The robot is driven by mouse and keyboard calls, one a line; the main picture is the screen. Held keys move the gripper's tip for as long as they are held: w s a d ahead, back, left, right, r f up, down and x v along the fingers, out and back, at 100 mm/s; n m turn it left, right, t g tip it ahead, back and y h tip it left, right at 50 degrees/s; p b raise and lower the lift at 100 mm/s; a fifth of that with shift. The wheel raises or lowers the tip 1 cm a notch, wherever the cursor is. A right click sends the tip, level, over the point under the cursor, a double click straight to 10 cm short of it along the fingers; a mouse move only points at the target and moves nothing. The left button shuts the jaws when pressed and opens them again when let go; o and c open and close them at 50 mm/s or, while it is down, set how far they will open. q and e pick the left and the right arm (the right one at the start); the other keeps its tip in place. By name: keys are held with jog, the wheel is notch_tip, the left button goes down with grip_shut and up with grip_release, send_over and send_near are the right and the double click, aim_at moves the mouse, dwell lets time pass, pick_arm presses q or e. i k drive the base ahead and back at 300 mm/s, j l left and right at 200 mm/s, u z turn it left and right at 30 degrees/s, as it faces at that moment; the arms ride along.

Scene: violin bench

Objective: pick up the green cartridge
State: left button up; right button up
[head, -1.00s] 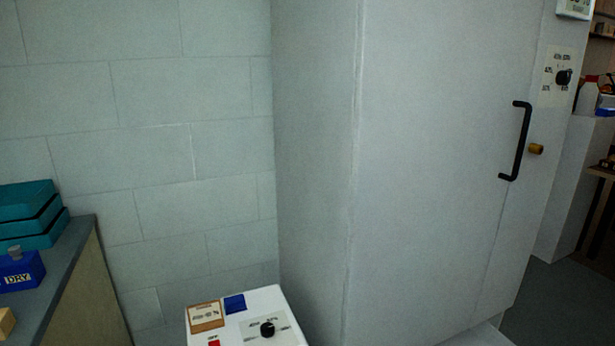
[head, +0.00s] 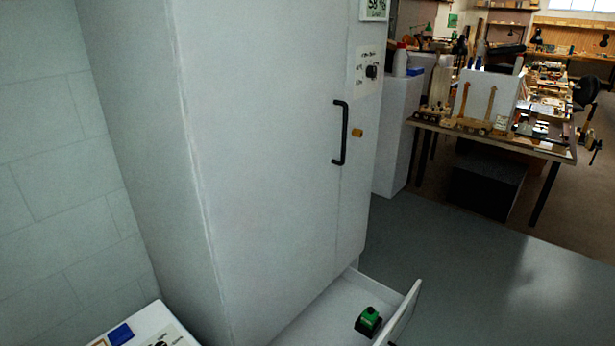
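The green cartridge (head: 369,321) is a small block with a green top and a dark base. It sits inside an open white drawer (head: 403,311) at the foot of the tall white cabinet (head: 265,150), close to the drawer's front panel. Neither of my grippers shows in the head view.
A white box with a blue label (head: 120,334) stands at the lower left. A cluttered workbench (head: 490,133) stands at the back right. The grey floor (head: 490,270) right of the drawer is clear.

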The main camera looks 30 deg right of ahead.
aim_at(370, 316)
jog(key=z, duration=1.4)
